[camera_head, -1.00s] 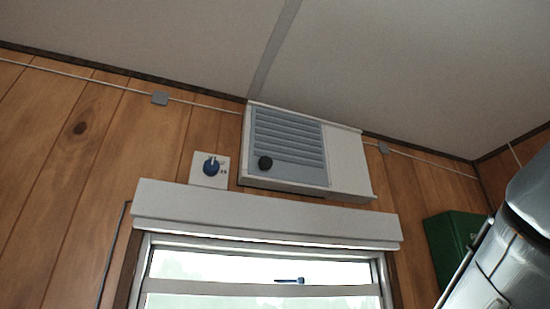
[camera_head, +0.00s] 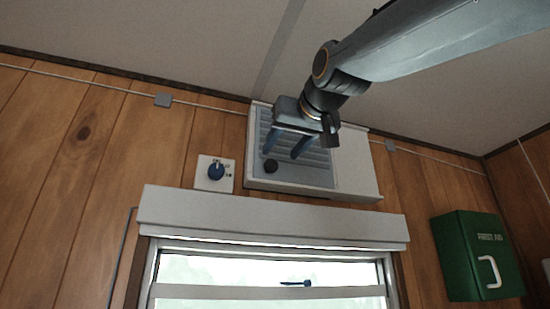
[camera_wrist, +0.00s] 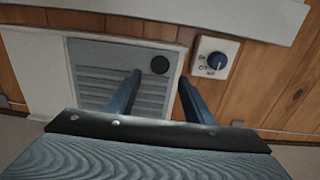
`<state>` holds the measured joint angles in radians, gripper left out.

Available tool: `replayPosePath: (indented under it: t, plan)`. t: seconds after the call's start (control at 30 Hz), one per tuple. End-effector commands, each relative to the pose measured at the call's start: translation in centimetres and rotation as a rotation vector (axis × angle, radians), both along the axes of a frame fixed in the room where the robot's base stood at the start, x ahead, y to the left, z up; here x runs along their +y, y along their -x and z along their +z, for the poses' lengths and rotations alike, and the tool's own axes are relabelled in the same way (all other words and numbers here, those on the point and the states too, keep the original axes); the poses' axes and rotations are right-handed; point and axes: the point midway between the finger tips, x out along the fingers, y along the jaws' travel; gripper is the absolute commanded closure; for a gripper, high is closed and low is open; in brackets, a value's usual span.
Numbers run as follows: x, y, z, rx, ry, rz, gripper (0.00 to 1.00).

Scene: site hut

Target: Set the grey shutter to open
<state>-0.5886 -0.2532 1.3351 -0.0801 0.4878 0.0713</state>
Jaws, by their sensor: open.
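The grey shutter (camera_head: 318,176) is a slatted panel in a white housing (camera_head: 358,170) high on the wall, at the housing's left end in the head view. A round black knob (camera_head: 270,166) sits near its lower left corner. My gripper (camera_head: 284,154) is open and empty in front of the shutter and hides part of its slats. In the wrist view the picture is turned over: the shutter (camera_wrist: 95,75) is at left, and the knob (camera_wrist: 159,65) shows between the two fingertips (camera_wrist: 160,76). I cannot tell whether the fingers touch anything.
A white plate with a blue dial (camera_head: 215,172) is left of the housing. A window (camera_head: 265,270) with a white box (camera_head: 270,218) above it lies below. A green first aid box (camera_head: 470,255) hangs at right. The ceiling is close above.

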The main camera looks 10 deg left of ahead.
Motion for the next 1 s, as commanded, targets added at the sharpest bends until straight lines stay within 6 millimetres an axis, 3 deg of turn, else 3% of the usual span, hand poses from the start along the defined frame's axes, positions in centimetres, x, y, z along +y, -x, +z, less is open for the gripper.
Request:
replayPosePath:
  t: [0.2,0.4,0.77,1.0]
  plan:
    - [1.8,-3.0,0.1,0.003,0.003,-0.001,0.53]
    - [2.9,-4.8,0.0,0.003,0.002,-0.001,0.53]
    - [3.2,-5.3,-0.1,0.002,0.001,-0.001,0.53]
    - [3.2,-5.3,-0.1,0.002,0.001,-0.001,0.93]
